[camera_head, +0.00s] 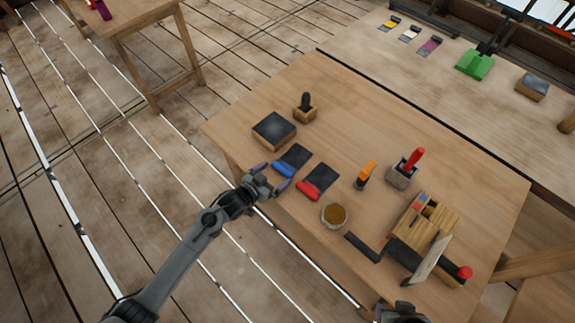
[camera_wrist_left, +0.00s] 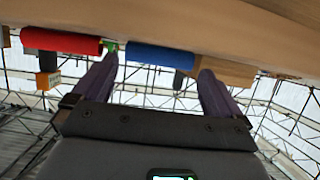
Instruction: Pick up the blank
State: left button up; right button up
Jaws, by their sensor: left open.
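I cannot tell for sure which object is the blank. A blue cylinder (camera_head: 283,169) lies at the near edge of a dark flat piece (camera_head: 295,156) on the wooden table. A red cylinder (camera_head: 308,190) lies likewise by a second dark piece (camera_head: 322,176). My left gripper (camera_head: 272,177) is open and empty at the table's near edge, close to the blue cylinder. In the left wrist view the blue cylinder (camera_wrist_left: 160,56) shows between the spread purple fingers, and the red cylinder (camera_wrist_left: 60,41) is to the left. My right gripper (camera_head: 402,313) is partly cut off at the bottom edge.
A dark-topped block (camera_head: 274,131) and a small wooden holder (camera_head: 304,113) stand behind. A round brown-filled bowl (camera_head: 334,215), an orange-topped tool (camera_head: 366,174), a red-handled holder (camera_head: 405,170) and a wooden box (camera_head: 425,225) stand to the right. The table's far middle is clear.

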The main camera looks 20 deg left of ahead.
aim_at(281, 170)
pick_arm(q)
jog(key=x, duration=0.3)
jog(key=shift+w+r, duration=0.1)
jog(key=shift+w, duration=0.05)
jog(key=c, duration=1)
jog(key=shift+r, duration=0.1)
